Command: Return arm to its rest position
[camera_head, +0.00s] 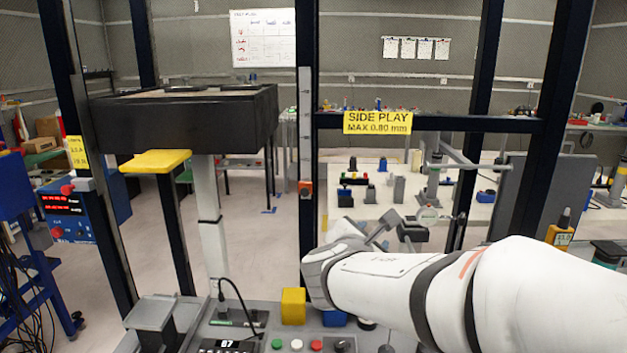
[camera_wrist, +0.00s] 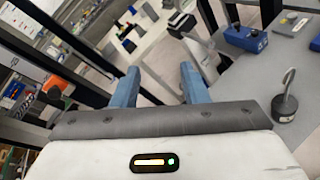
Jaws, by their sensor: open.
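My white arm reaches in from the right in the head view, and its wrist end is over the grey bench, in front of the dark frame. My gripper shows in the wrist view (camera_wrist: 157,85) with two blue fingers spread well apart. Nothing is between the fingers. Beyond them the wrist view shows pale floor and a dark frame post. In the head view the fingers are mostly hidden behind the wrist.
A yellow block (camera_head: 293,306) stands on the bench just left of my wrist. Dark posts and a crossbar with a yellow SIDE PLAY sign (camera_head: 377,122) stand close behind the arm. A black box (camera_head: 185,118) on a pale column is at left.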

